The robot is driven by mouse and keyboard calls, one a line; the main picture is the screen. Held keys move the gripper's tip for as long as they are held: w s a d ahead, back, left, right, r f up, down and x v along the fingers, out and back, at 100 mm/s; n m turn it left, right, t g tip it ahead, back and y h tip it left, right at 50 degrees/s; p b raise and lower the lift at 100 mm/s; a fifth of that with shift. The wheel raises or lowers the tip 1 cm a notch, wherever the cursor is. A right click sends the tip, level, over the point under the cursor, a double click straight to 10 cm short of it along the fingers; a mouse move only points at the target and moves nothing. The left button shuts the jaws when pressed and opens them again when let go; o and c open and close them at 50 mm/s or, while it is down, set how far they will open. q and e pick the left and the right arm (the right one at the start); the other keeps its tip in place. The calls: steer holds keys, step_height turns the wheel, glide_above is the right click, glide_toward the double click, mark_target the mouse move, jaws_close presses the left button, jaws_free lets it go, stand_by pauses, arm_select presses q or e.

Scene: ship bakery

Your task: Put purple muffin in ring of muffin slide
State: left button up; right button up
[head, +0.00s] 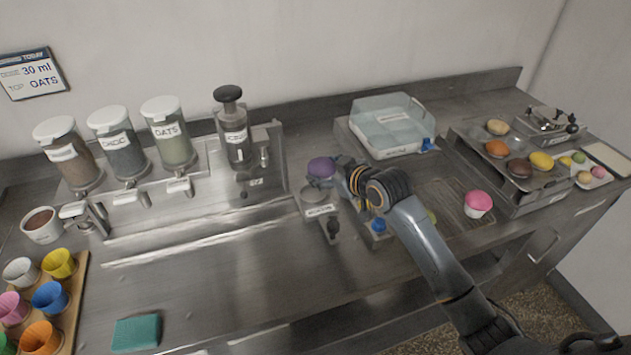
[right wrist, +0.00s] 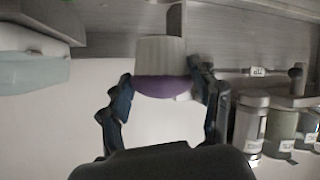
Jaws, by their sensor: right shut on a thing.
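The purple muffin (head: 321,167) is at the middle of the head view. My right gripper (head: 335,171) is shut on it from the right. In the right wrist view the muffin's purple top (right wrist: 163,87) and pale cup show between the two fingers (right wrist: 163,90); that view is upside down. The metal muffin slide (head: 320,211), with a label and a dark knob at its front, lies just below the muffin in the head view. The muffin and fingers partly hide its back end, and I cannot tell whether the muffin touches its ring. My left gripper is not in view.
Dispensers (head: 170,133) and a plunger pump (head: 233,125) stand left of the slide. A clear-lidded box (head: 392,125) is behind right. A pink muffin (head: 478,203) sits on a grate at right. Coloured cups and a teal sponge (head: 137,332) are front left. The front middle counter is clear.

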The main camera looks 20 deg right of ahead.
mark_target(318, 175)
steer(key=w+f, duration=0.1)
steer(key=w+a+f, duration=0.1)
steer(key=f, duration=0.1)
steer(key=shift+w+a+f, duration=0.1)
steer(key=shift+w+f, duration=0.2)
steer(key=shift+w, duration=0.05)
steer(key=shift+w+a+f+p, duration=0.1)
steer(key=shift+w+f+p, duration=0.25)
steer(key=shift+f, duration=0.2)
step_height(318, 175, down, 3)
steer(key=shift+r+p, duration=0.1)
steer(key=shift+p, duration=0.5)
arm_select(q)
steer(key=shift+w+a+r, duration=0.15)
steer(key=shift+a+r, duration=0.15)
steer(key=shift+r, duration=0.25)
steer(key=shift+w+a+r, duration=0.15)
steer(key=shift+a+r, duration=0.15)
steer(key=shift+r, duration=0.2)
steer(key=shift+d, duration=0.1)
arm_select(e)
steer(key=shift+f, duration=0.25)
steer(key=o, duration=0.9)
steer(key=shift+c, duration=0.2)
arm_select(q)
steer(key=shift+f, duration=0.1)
arm_select(e)
steer(key=shift+r, duration=0.1)
